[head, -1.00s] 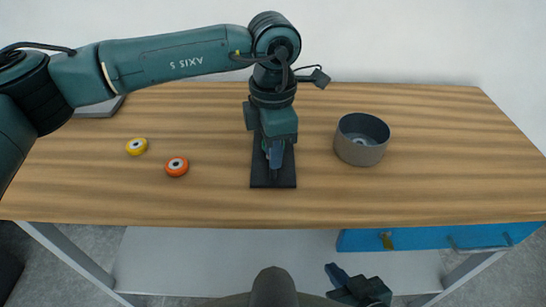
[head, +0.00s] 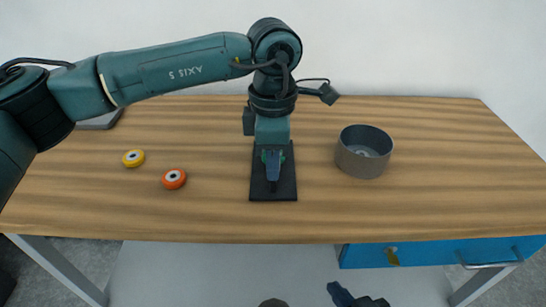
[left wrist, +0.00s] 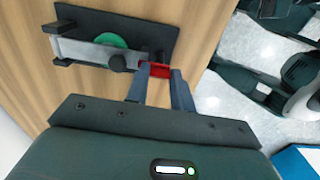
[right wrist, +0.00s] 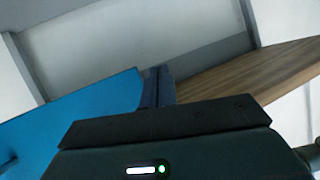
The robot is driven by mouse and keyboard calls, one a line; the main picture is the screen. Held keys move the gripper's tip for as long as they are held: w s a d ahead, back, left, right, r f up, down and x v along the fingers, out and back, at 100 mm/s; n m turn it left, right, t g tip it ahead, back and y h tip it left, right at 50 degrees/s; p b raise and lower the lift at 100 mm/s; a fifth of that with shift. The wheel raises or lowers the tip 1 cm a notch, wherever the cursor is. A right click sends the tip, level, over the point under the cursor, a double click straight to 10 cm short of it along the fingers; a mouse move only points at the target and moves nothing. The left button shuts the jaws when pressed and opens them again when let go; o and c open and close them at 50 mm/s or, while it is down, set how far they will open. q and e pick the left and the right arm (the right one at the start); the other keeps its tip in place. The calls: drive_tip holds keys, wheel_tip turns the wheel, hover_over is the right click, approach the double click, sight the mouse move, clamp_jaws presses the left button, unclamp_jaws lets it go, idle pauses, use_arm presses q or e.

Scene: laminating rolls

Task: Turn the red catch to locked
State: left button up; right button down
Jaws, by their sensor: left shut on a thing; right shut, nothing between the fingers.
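The red catch (left wrist: 158,70) shows in the left wrist view, at the end of a dark fixture with a black base plate (left wrist: 75,15). A green roll (left wrist: 112,42) sits in the fixture beside a grey bar. My left gripper (left wrist: 160,82) is shut on the red catch, one finger on each side.
On the wooden table (head: 440,180) are a grey bowl (head: 362,165) right of the fixture, and a yellow roll (head: 133,158) and an orange roll (head: 174,179) on the left. A blue drawer (head: 430,253) is under the right front edge. The table's right side is clear.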

use_arm(q)
drive_tip(key=o, duration=1)
drive_tip(key=shift+r, duration=0.1)
wheel_tip(320, 180, up, 13)
